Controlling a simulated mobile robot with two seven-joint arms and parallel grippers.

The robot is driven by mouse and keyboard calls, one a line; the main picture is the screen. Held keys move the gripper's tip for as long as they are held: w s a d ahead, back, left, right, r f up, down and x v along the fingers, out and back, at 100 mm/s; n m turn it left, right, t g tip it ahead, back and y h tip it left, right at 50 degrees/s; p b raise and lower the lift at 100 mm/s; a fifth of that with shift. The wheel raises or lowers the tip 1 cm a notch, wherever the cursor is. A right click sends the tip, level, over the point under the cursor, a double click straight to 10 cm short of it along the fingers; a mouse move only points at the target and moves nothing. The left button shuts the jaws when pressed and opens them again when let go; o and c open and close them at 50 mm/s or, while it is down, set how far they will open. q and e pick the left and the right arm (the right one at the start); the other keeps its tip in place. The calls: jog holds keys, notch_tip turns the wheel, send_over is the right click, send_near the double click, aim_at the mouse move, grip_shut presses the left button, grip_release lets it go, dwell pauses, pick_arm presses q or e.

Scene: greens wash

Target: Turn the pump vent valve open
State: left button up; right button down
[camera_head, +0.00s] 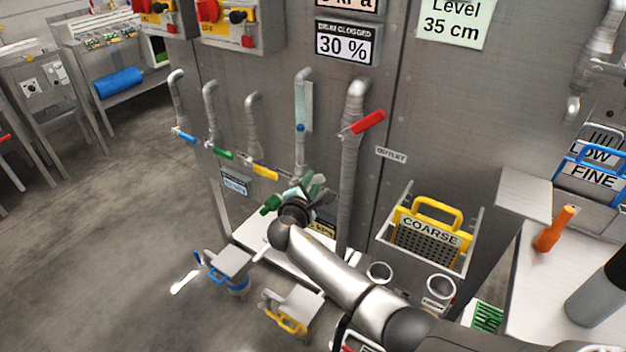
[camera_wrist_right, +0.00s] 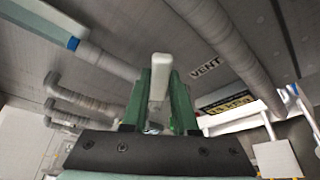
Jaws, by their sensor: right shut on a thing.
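My right arm reaches up from the bottom of the head view to the tank wall. Its green-fingered gripper (camera_head: 308,186) is at the lower end of a pipe (camera_head: 301,90) with a blue spot. In the wrist view the fingers (camera_wrist_right: 160,92) are closed around a pale, whitish lever (camera_wrist_right: 160,72), which I take for the vent valve handle. A VENT label (camera_wrist_right: 205,69) is on the wall just right of it. In the head view the gripper hides the valve, so its exact angle cannot be told. My left gripper is not in view.
A thick pipe with a red handle (camera_head: 368,122) stands right of the gripper. Blue (camera_head: 185,136), green (camera_head: 222,153) and yellow (camera_head: 265,172) valve handles are to its left. A yellow COARSE basket (camera_head: 428,238) hangs at right.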

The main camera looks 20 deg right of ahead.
dwell(0.4)
jog(key=c, duration=0.7)
grip_release()
